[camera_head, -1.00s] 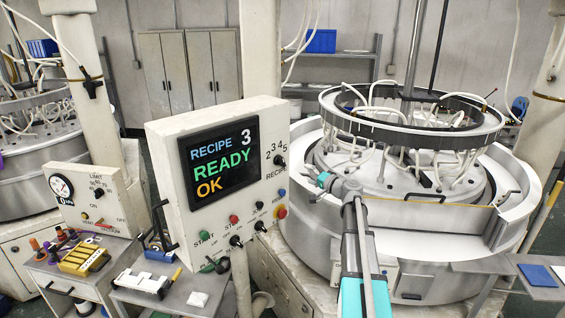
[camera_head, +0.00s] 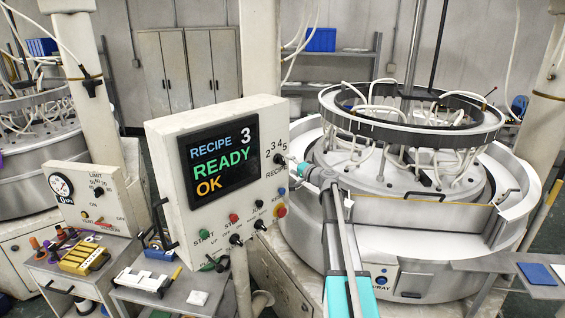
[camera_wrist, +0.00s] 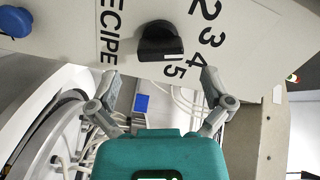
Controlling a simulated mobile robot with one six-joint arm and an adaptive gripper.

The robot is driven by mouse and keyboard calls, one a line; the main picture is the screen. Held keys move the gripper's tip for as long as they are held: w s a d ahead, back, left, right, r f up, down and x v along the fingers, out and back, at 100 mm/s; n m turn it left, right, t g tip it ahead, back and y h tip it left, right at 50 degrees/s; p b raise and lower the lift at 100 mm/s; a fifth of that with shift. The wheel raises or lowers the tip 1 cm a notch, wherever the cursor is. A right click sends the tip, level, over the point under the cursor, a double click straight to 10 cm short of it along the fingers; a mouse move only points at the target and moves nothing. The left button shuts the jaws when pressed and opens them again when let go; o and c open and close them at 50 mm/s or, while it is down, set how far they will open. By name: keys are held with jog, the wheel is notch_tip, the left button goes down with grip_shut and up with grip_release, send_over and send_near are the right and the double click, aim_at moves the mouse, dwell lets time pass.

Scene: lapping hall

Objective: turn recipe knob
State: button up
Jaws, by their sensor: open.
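The recipe knob (camera_head: 279,159) is a small black knob on the right side of the white control panel (camera_head: 168,222), below the digits 2 3 4 5. In the wrist view the knob (camera_wrist: 160,42) is a dark bar-shaped grip with a pale mark at its lower edge, near the 5. The panel's display (camera_head: 211,163) reads RECIPE 3, READY, OK. My gripper (camera_head: 303,169) is just right of the knob in the head view. In the wrist view my gripper (camera_wrist: 160,76) is open, with its fingers apart on either side below the knob, not touching it.
Below the knob are a blue button (camera_head: 282,191), a red-and-yellow button (camera_head: 281,211), and black switches (camera_head: 236,240). The large round lapping machine (camera_head: 400,225) stands behind my arm on the right. A cart with tools (camera_head: 170,290) stands below the panel.

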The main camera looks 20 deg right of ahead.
aim_at(284, 161)
jog(key=shift+x, duration=2.2)
jog(key=c, duration=1.1)
